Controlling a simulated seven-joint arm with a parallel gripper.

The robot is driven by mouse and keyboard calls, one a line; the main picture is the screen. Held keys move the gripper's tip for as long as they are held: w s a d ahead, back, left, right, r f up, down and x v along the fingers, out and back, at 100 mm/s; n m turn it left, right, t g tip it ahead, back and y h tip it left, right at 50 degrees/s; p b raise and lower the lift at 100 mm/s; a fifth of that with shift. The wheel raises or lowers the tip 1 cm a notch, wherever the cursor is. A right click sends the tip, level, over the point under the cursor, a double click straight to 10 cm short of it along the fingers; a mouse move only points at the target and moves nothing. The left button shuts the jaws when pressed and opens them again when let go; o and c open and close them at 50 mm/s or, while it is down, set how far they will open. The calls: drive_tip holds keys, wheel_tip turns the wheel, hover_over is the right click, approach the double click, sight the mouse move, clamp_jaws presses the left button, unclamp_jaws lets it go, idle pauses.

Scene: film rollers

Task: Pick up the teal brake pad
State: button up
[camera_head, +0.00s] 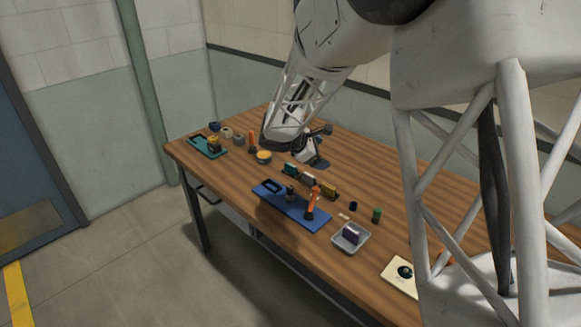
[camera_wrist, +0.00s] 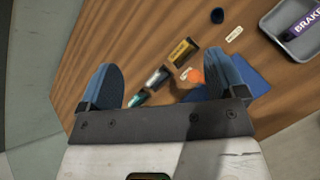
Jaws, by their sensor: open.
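The teal brake pad (camera_head: 291,169) stands on the wooden table, first in a short row with a silver-white pad (camera_head: 309,179) and a yellow pad (camera_head: 329,191). In the wrist view the teal pad (camera_wrist: 138,98) lies low between my fingers, nearer the left one, partly cut off by the gripper's body. The silver pad (camera_wrist: 157,76) and yellow pad (camera_wrist: 182,50) run up and right from it. My gripper (camera_wrist: 161,75) is open and empty above the row. In the head view my gripper (camera_head: 316,147) hangs just behind the teal pad.
A blue board (camera_head: 274,200) with an orange tool (camera_head: 312,203) lies in front of the row. A grey tray (camera_head: 361,245) holds a purple block labelled BRAKE (camera_wrist: 306,18). Green (camera_head: 377,214) and dark blue (camera_head: 353,206) cylinders stand right. A teal tray (camera_head: 220,153) is at the far left.

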drive_tip(key=w+a+f+n+t, duration=0.2)
drive_tip(key=w+a+f+n, duration=0.3)
drive_tip(key=w+a+f, duration=0.3)
drive_tip(key=n+t, duration=0.3)
drive_tip(key=n, duration=0.1)
approach(289, 166)
drive_tip(key=x, duration=0.3)
drive_tip(key=shift+w+a, duration=0.2)
drive_tip(key=shift+w, duration=0.05)
drive_tip(key=shift+x, duration=1.35)
drive_tip(key=shift+d, duration=0.1)
drive_tip(key=shift+d+x, duration=0.25)
drive_tip(key=shift+x, duration=2.25)
drive_tip(key=shift+s, duration=0.2)
